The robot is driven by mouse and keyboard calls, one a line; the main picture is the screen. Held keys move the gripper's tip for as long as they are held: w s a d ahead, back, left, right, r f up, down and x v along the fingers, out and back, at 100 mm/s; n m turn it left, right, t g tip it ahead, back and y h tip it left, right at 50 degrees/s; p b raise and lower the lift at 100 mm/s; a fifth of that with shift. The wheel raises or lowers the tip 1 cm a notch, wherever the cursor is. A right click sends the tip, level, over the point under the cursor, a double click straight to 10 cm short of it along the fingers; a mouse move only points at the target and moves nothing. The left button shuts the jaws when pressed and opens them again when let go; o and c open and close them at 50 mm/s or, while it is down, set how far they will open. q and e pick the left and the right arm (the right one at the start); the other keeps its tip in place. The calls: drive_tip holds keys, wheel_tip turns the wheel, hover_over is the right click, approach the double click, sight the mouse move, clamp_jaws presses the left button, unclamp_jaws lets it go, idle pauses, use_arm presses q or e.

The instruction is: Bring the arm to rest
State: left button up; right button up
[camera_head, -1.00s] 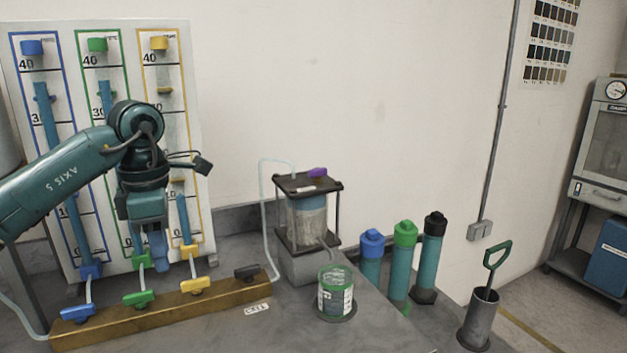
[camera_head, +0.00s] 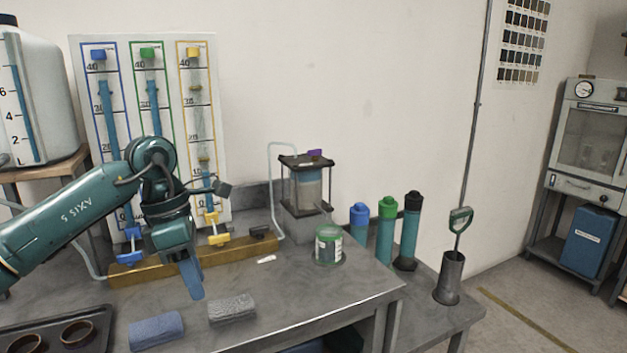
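My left arm comes in from the left. My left gripper (camera_head: 194,292) hangs with its blue fingers pointing down, in front of the brass lever block (camera_head: 151,274) and above the bench. The fingers overlap in this view, so their opening cannot be told; no held object shows. The blue lever (camera_head: 130,257) is left of the gripper, and the yellow lever (camera_head: 219,239) and black lever (camera_head: 260,231) are to its right. The green lever is hidden behind my arm. My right gripper is not in view.
A blue sponge (camera_head: 156,331) and a grey sponge (camera_head: 232,308) lie on the bench below the gripper. A dark tray (camera_head: 98,343) is at front left. The gauge board (camera_head: 223,130) stands behind. A green-lidded jar (camera_head: 329,246) stands right, with bare bench (camera_head: 320,292) before it.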

use_arm(q)
drive_tip(key=s+d+n+t+h+p, duration=0.1)
drive_tip(key=s+d+n+h, duration=0.25)
drive_tip(key=d+h, duration=0.3)
drive_tip(key=s+d+f+n+h+p, duration=0.1)
drive_tip(key=s+d+n+h, duration=0.1)
drive_tip(key=d+n+h, duration=0.5)
drive_tip(key=s+d+n+t+h+p, duration=0.1)
drive_tip(key=s+d+n+h, duration=0.15)
drive_tip(key=d+h, duration=0.45)
drive_tip(key=w+a+f+n+t+y+p, duration=0.1)
drive_tip(key=a+f+n+t+y, duration=0.4)
drive_tip(key=n+t, duration=0.45)
drive_tip(key=a+f+n+t+y+p, duration=0.1)
drive_tip(key=a+f+n+t+y, duration=0.35)
drive_tip(key=n, duration=0.85)
drive_tip(key=s+a+f+n+g+y, duration=0.2)
drive_tip(key=s+f+n+y, duration=0.3)
drive_tip(key=f, duration=0.3)
drive_tip(key=s+a+f+n+g+y, duration=0.2)
drive_tip(key=s+a+f+n+y, duration=0.2)
drive_tip(key=s+f, duration=0.4)
drive_tip(key=shift+a+f+n+g+y+p, duration=0.3)
drive_tip(key=shift+f+n+g+y+p, duration=0.15)
drive_tip(key=shift+n, duration=0.7)
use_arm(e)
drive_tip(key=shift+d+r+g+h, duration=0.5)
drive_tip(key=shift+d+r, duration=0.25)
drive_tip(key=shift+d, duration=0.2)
